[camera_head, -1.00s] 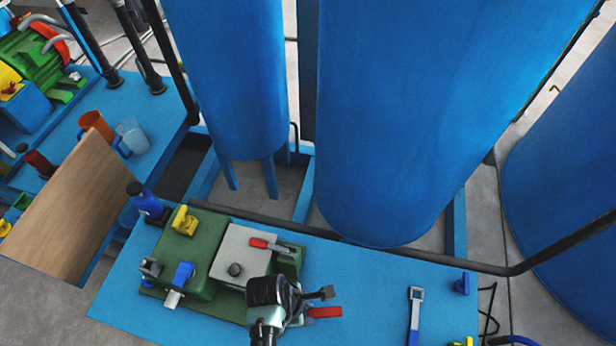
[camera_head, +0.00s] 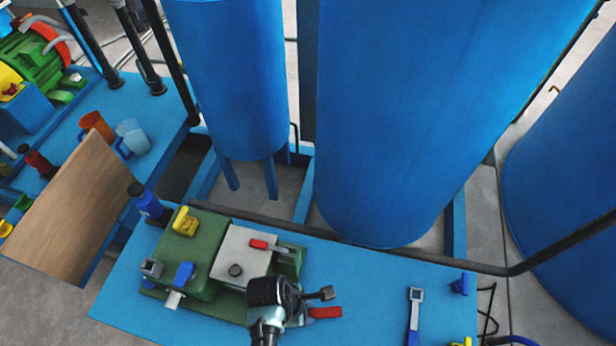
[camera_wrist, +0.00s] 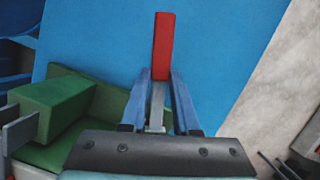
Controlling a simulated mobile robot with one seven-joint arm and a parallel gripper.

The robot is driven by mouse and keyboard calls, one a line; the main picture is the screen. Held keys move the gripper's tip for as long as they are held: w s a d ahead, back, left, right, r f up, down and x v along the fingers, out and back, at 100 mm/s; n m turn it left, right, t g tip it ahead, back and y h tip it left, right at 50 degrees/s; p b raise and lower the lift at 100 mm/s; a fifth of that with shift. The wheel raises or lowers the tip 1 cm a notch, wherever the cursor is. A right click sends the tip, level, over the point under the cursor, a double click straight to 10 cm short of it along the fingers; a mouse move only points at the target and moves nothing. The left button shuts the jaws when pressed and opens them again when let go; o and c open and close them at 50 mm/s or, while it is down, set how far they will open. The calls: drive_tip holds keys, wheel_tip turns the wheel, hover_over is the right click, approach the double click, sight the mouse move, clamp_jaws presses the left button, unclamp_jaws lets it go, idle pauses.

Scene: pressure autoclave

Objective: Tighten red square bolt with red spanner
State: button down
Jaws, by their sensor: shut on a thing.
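The red spanner shows its red handle (camera_head: 325,312) just right of my gripper (camera_head: 307,303), low above the blue table. In the wrist view, the fingers of my gripper (camera_wrist: 160,80) are closed on the spanner's grey metal shank, and its red handle (camera_wrist: 164,45) points away past the fingertips. A small red piece (camera_head: 259,244) with a grey metal part lies at the far right of the grey-topped green block (camera_head: 240,258). I cannot tell whether it is the red square bolt.
A grey spanner with a blue handle (camera_head: 414,310) lies right on the blue table (camera_head: 370,300). A yellow fitting (camera_head: 185,221) and blue fitting (camera_head: 184,272) sit on the green block. A dark rail (camera_head: 450,263) and large blue tanks (camera_head: 400,130) stand behind.

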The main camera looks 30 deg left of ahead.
drive_tip(key=shift+r+p, duration=0.1)
drive_tip(key=shift+p, duration=0.2)
drive_tip(key=shift+f+b, duration=0.9)
drive_tip(key=shift+f, duration=0.45)
drive_tip(key=c, duration=0.6)
unclamp_jaws()
drive_tip(key=p+v, duration=0.1)
drive_tip(key=v, duration=1.2)
drive_tip(key=shift+o, duration=0.2)
